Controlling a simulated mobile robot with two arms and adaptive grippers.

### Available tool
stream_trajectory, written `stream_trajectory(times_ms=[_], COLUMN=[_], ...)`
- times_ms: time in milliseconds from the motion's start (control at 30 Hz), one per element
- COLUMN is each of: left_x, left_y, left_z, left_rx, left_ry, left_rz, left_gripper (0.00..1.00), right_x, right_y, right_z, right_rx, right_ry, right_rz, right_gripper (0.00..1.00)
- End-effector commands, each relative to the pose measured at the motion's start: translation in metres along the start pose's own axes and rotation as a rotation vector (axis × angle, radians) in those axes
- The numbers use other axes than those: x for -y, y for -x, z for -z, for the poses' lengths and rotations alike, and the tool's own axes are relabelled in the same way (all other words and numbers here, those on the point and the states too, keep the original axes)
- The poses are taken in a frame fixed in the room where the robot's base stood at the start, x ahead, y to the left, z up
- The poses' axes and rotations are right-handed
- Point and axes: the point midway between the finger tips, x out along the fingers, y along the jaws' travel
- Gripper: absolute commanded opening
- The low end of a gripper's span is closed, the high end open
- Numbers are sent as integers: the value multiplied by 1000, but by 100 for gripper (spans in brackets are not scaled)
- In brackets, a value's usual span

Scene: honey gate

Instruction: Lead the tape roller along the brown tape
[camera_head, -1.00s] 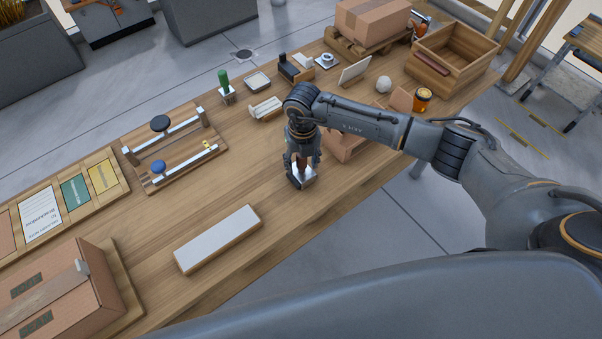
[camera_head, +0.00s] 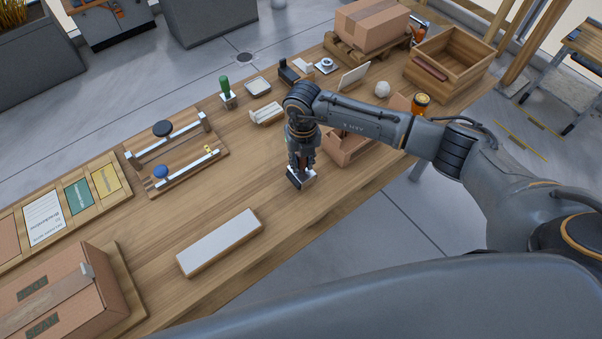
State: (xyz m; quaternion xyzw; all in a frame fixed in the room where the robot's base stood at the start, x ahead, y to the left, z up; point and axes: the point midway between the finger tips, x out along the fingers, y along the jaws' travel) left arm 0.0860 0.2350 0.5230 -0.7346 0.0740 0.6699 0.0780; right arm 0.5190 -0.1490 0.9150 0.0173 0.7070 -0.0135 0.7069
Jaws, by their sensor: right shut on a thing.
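My right gripper (camera_head: 300,164) points down over the table near its front edge. It is shut on a small block-shaped tool (camera_head: 301,180), dark with a pale face. The fingers hide its upper part, and I cannot tell if it touches the table. A closed carton (camera_head: 85,299) sits at the lower left with a strip of brown tape (camera_head: 45,303) along its top. A small pale grey piece (camera_head: 87,270) sits at the tape's far end; I cannot tell if it is the roller. My left gripper is out of view.
A long pale plate (camera_head: 219,242) lies between the carton and my right gripper. A wooden rail fixture (camera_head: 185,166), a green-handled stamp (camera_head: 226,92) and an open carton (camera_head: 343,148) stand nearby. The table between plate and gripper is clear.

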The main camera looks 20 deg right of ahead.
Motion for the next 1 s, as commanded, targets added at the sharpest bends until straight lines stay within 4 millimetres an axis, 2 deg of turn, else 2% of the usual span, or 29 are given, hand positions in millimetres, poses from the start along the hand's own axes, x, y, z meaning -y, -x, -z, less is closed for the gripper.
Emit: stream_trajectory(times_ms=[33,500,867,1000], left_x=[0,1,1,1], left_y=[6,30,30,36], left_z=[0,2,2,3], left_rx=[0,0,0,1], left_ry=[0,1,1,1], left_rz=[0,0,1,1], left_gripper=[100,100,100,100], right_x=[0,0,0,0], right_y=[8,44,46,54], right_z=[0,0,0,-1], right_rx=[1,1,1,2], right_ry=[0,-1,-1,-1], right_rz=[0,0,0,0], right_gripper=[0,0,0,0])
